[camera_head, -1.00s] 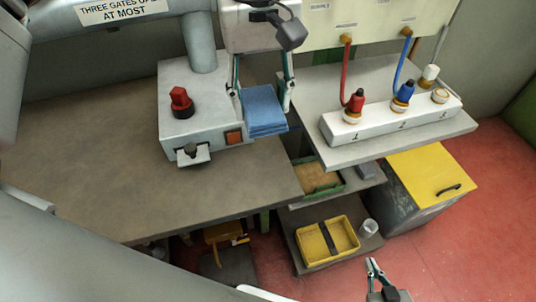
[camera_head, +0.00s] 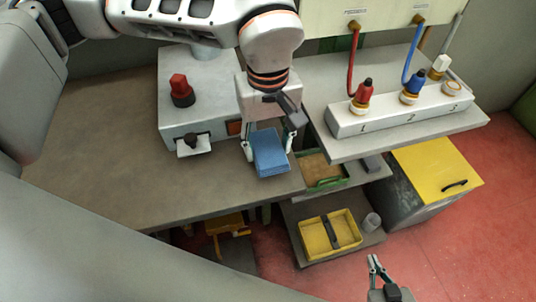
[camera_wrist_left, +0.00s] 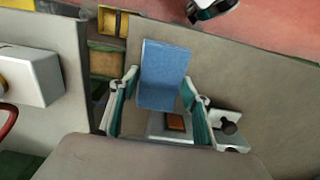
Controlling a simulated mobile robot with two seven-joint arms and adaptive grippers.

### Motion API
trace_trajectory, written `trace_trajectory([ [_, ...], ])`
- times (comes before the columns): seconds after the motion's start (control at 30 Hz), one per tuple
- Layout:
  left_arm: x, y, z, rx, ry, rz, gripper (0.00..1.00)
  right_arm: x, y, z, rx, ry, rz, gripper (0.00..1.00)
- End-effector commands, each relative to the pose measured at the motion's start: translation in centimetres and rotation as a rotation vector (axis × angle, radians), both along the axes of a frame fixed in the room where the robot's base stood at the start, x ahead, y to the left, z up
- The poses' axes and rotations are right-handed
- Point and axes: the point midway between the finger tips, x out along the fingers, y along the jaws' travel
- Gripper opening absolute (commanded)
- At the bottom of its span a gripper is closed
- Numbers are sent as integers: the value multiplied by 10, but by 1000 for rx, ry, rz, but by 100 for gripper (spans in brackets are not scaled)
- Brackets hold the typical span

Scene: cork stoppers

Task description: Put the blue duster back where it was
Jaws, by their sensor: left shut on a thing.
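The blue duster (camera_head: 269,153) is a folded blue cloth block. My left gripper (camera_head: 268,142) is shut on it near the right edge of the brown table, in front of the grey box. In the left wrist view the duster (camera_wrist_left: 164,75) sits between the two fingers of my left gripper (camera_wrist_left: 160,95). Whether it touches the table top is hard to tell. My right gripper (camera_head: 374,268) shows low in the head view over the red floor, away from the duster, with its two fingertips close together and nothing seen between them.
The grey box (camera_head: 180,105) with a red knob (camera_head: 181,90) stands behind the duster. A white block (camera_head: 398,112) with red and blue plugs sits on the right shelf. Below are a green-edged tray (camera_head: 322,172) and a yellow bin (camera_head: 329,234). The table's left part is clear.

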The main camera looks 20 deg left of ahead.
Motion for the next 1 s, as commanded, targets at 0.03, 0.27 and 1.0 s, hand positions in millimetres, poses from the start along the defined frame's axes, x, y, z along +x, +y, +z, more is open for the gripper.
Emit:
trace_trajectory([
  [0.03,0,0,-3,0,1,0,23,0,0,0,-1,0,1,0],
  [0.27,-1,0,-34,0,5,-1,23,-1,0,-4,-2,5,1,0],
  [1.0,0,0,-45,1,1,-1,63,-2,0,-7,-5,8,1,0],
])
